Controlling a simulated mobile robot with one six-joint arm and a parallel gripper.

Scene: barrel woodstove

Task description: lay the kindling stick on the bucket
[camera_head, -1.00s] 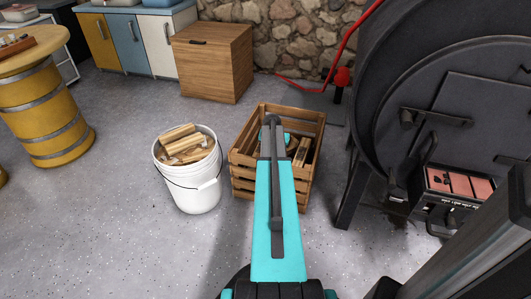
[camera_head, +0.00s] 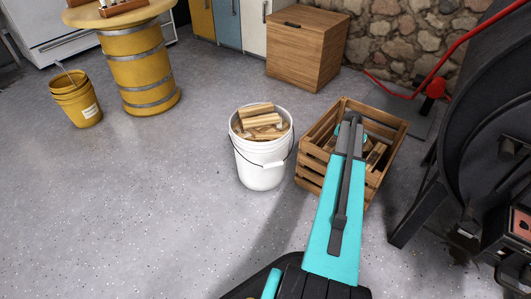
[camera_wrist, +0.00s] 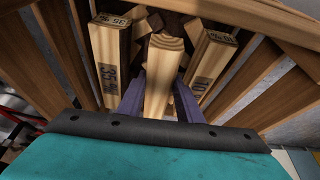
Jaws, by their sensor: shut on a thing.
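The kindling stick (camera_wrist: 160,85) is a pale wooden stick between my gripper's fingers in the wrist view. My gripper (camera_wrist: 160,100) is shut on it, inside the slatted wooden crate (camera_head: 311,172). In the head view my arm reaches over the crate and hides the held stick. The white bucket (camera_head: 262,172) stands on the floor just left of the crate, apart from it. Several pieces of wood (camera_head: 262,120) are piled at its rim.
Other stamped sticks lie beside the held one, left (camera_wrist: 110,62) and right (camera_wrist: 211,62). A yellow bucket (camera_head: 78,102) and a yellow barrel table (camera_head: 138,70) stand back left. The black stove (camera_head: 490,120) is at right. The left floor is clear.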

